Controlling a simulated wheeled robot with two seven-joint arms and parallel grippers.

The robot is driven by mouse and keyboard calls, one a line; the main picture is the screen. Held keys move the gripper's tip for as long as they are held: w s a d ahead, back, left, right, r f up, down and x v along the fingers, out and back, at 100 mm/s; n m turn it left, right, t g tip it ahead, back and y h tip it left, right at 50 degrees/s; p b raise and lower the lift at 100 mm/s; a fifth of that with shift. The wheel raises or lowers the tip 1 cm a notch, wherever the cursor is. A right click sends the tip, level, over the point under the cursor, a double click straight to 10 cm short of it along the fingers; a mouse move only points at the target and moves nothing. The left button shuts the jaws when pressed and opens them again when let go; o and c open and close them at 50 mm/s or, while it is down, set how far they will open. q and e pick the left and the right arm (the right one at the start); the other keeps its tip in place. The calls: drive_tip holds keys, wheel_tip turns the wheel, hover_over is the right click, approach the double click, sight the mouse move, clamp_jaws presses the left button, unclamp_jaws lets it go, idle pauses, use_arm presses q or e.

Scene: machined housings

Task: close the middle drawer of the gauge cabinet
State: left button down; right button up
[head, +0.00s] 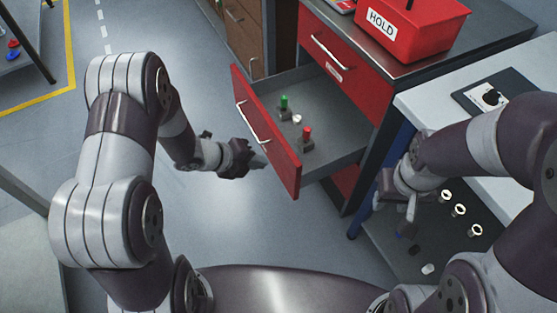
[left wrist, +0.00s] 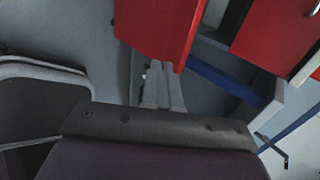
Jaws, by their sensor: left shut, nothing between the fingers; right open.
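The gauge cabinet (head: 345,70) has red drawer fronts and a dark top. Its middle drawer (head: 285,150) is pulled far out, its red front (head: 275,140) with a silver handle (head: 252,122) facing left. Inside lie a green-topped piece (head: 284,102), a small white piece (head: 297,119) and a red-topped piece (head: 307,135). My left gripper (head: 258,162) is shut and empty, in front of the drawer front below the handle; I cannot tell if it touches. In the left wrist view its fingers (left wrist: 163,92) reach towards the red front (left wrist: 155,30). My right gripper (head: 408,215) is open, right of the cabinet.
A red HOLD bin (head: 413,28) stands on the cabinet top. A white-topped table (head: 425,100) is on the right, with several ring-shaped parts (head: 460,210) on a dark surface below. A brown cabinet (head: 238,35) stands behind the open drawer. The floor to the drawer's left is clear.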

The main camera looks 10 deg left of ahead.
sight(288, 158)
use_arm(q)
drive_tip(key=w+d, duration=0.1)
drive_tip(key=w+d+f, duration=0.1)
drive_tip(key=d, duration=0.1)
drive_tip(key=d+f, duration=0.1)
drive_tip(key=shift+w+d+b, duration=0.2)
drive_tip(key=shift+w+b, duration=0.15)
drive_tip(key=shift+w, duration=0.05)
drive_tip(key=shift+w+d, duration=0.3)
drive_tip(key=shift+d, duration=0.05)
use_arm(e)
drive_tip(key=shift+f, duration=0.65)
use_arm(q)
drive_tip(key=shift+d, duration=0.1)
